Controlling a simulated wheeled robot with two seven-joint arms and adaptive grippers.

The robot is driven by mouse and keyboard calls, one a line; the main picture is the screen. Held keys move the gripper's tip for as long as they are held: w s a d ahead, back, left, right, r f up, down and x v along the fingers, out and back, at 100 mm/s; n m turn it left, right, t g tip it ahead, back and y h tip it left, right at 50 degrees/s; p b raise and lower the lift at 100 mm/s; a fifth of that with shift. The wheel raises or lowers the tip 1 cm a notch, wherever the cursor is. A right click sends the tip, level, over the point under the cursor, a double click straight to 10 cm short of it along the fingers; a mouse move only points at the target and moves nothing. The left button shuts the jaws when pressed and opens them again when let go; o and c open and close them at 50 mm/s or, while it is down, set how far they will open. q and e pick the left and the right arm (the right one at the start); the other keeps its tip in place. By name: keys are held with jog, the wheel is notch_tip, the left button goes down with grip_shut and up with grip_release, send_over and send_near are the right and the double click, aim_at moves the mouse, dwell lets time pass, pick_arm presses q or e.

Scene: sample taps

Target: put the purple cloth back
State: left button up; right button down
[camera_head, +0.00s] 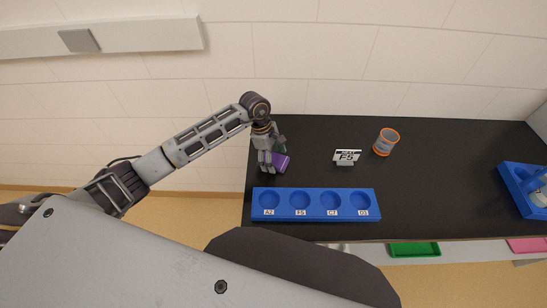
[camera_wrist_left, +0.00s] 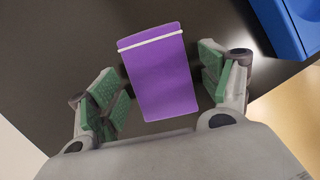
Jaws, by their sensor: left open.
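The purple cloth (camera_head: 281,161) is a flat rectangle with a pale stripe near one end. It lies on the black table near the left edge, behind the blue rack. My left gripper (camera_head: 271,166) is right above it and partly hides it in the head view. In the left wrist view the cloth (camera_wrist_left: 160,75) shows between the two green-padded fingers of the open gripper (camera_wrist_left: 160,95), with a gap on each side. My right gripper is not in view.
A blue rack (camera_head: 315,213) with round wells labelled A2, F5, C7 and another stands at the table's front. A blue holder (camera_head: 522,191) is far right. Green (camera_head: 414,249) and pink (camera_head: 528,245) trays sit below the front edge.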

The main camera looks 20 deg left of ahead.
pick_arm(q)
jog(key=shift+r, duration=0.1)
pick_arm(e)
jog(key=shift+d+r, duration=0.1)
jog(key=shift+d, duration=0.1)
pick_arm(q)
jog(key=shift+r, duration=0.1)
jog(key=shift+a+r, duration=0.15)
jog(key=shift+r, duration=0.2)
jog(key=b+v, duration=0.1)
jog(key=v, duration=1)
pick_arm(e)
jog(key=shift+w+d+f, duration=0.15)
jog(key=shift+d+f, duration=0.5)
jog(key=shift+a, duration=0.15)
